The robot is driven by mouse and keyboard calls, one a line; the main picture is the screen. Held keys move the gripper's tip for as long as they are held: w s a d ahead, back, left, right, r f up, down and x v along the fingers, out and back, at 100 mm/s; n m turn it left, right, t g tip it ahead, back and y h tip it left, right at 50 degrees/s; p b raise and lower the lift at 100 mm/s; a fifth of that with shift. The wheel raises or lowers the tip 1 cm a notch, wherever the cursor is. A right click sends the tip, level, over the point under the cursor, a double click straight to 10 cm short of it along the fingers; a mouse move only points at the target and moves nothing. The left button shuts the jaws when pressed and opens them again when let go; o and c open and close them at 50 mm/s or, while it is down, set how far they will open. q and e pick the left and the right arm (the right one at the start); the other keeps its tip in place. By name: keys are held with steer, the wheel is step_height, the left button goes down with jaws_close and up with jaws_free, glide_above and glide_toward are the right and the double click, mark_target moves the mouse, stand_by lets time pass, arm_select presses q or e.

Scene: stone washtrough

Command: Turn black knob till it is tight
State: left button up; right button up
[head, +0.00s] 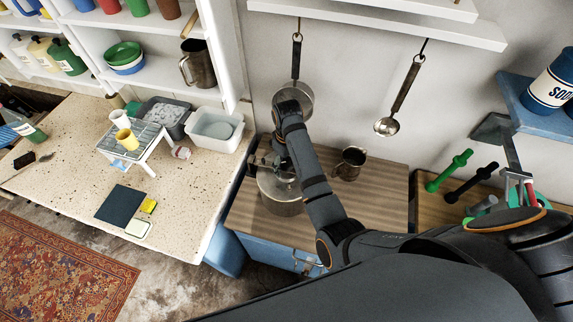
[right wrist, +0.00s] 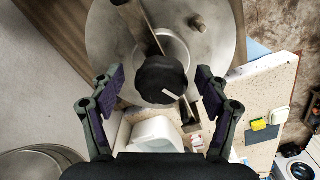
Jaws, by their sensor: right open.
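The black knob (right wrist: 161,80) is round, with a pale mark on its face, and sits over the middle of a metal pot lid (right wrist: 108,40) in the right wrist view. My right gripper (right wrist: 160,92) is open, with one finger to each side of the knob and a clear gap on both sides. In the head view, my right gripper (head: 264,161) is over the metal pot (head: 282,206) on the wooden top, and the knob is hard to make out there. My left gripper is not in view.
A metal mug (head: 350,163) stands right of the pot on the wooden top (head: 384,190). A pan and a ladle (head: 387,126) hang on the wall behind. The speckled counter (head: 60,150) at left holds a white tub (head: 217,130) and a wire rack (head: 133,141).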

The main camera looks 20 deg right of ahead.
steer(key=n, duration=0.4)
steer(key=shift+n, duration=0.3)
steer(key=n, duration=1.1)
steer(key=shift+c, duration=0.4)
